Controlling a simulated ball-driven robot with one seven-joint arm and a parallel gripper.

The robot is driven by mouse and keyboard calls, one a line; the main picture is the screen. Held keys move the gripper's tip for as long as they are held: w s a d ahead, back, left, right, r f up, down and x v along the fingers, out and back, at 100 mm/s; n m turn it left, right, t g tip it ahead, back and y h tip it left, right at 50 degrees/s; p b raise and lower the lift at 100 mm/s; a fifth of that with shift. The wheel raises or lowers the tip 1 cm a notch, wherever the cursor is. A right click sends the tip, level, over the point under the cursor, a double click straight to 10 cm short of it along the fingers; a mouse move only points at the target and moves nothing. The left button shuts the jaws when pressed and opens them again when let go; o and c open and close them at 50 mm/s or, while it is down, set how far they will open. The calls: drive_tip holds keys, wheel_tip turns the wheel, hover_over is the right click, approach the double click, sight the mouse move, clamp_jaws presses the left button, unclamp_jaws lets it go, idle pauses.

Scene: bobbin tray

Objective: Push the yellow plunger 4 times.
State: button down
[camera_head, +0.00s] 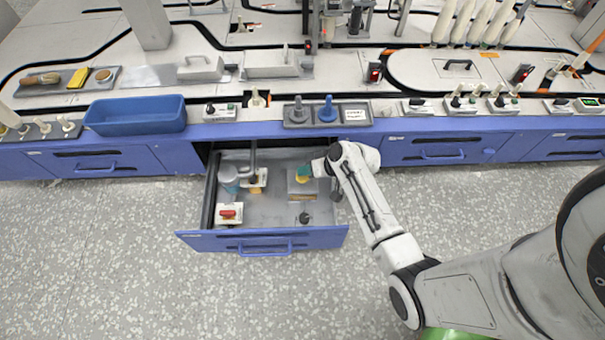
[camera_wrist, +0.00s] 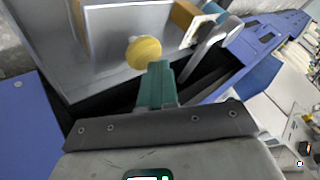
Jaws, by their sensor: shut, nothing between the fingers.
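The yellow plunger (camera_wrist: 144,52) has a round knob and stands on a grey plate (camera_wrist: 108,30) inside the open drawer. In the head view only a little yellow (camera_head: 302,180) shows beneath my fingers. My gripper (camera_wrist: 158,72) is shut and empty, its teal fingers together. In the wrist view the fingertips are beside the knob, toward the lower right; I cannot tell whether they touch it. In the head view my gripper (camera_head: 304,171) is over the right part of the drawer, and my wrist hides the drawer's back right corner.
The open blue drawer (camera_head: 315,237) also holds a red switch (camera_head: 230,211), a small box with an orange part (camera_head: 256,189) and a dark knob (camera_head: 304,217). A bent grey post (camera_head: 252,157) rises at its back. A blue bin (camera_head: 135,115) stands on the counter. The floor in front is clear.

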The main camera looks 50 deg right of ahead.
sight(305, 177)
drive_tip(key=shift+f+b, duration=0.35)
drive_tip(key=shift+f, duration=0.25)
idle(0.6)
drive_tip(key=shift+r, duration=0.1)
drive_tip(key=shift+r+p, duration=1.35)
drive_tip(key=shift+r, duration=0.1)
wheel_tip(305, 177, up, 5)
drive_tip(key=p, duration=0.5)
idle(0.7)
idle(1.3)
drive_tip(key=shift+r+p, duration=0.95)
drive_tip(key=shift+r, duration=0.85)
